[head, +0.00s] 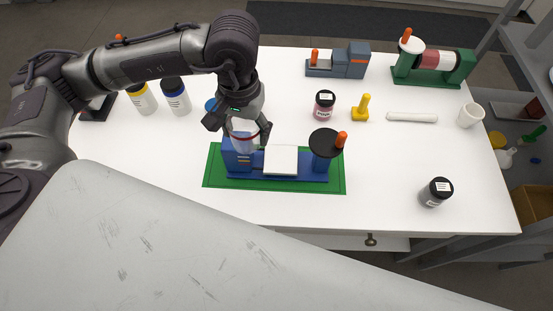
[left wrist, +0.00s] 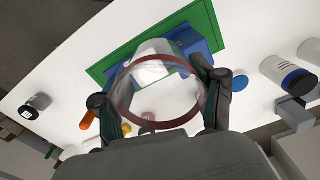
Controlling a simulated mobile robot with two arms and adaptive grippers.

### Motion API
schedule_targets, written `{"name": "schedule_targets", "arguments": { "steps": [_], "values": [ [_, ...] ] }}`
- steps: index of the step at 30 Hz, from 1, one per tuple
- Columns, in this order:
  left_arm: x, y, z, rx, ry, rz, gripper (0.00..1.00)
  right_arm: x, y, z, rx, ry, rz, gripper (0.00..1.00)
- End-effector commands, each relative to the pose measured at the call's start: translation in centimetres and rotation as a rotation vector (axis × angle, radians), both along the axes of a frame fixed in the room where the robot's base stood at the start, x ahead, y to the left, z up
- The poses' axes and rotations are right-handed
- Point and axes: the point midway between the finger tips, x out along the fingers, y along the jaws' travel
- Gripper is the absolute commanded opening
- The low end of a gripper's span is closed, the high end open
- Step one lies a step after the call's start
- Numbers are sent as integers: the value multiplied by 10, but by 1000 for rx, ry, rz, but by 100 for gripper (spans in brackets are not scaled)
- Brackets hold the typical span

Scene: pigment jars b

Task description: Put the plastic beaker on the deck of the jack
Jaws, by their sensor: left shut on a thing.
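The clear plastic beaker (head: 243,141) has a dark red band; its round rim (left wrist: 118,84) fills the middle of the left wrist view. My left gripper (head: 240,127) is shut on the beaker and holds it over the left part of the blue jack (head: 322,170). The jack has a white square deck (head: 281,154), a black wheel (head: 324,141) and an orange knob. The deck is bare, just right of the beaker in the head view. In the left wrist view the white deck shows partly behind the beaker. My right gripper is not in view.
The jack is on a green mat (head: 216,180). Yellow-banded (head: 141,97) and blue-banded (head: 175,96) bottles stand left. Another jar (head: 436,192) is near the front right.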

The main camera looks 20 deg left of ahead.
Motion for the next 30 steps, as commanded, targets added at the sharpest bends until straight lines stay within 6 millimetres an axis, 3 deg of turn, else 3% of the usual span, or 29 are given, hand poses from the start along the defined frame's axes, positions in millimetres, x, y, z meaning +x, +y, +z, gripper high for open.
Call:
{"name": "schedule_targets", "arguments": {
  "steps": [1, 6, 12, 18, 23, 30],
  "values": [
    [4, -3, -21, -2, -1, 62, 43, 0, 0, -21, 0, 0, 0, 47],
    [27, -17, -55, -8, -4, 468, 43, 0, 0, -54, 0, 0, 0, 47],
    [55, -36, -67, -11, -4, 1041, 43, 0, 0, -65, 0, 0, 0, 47],
    [72, -50, -67, -9, -2, 1441, 43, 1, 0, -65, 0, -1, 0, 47],
    [77, -54, -72, -4, -1, 1574, 43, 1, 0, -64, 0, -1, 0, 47],
    [76, -54, -114, 1, 1, 1592, 43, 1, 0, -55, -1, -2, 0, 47]
  ]
}}
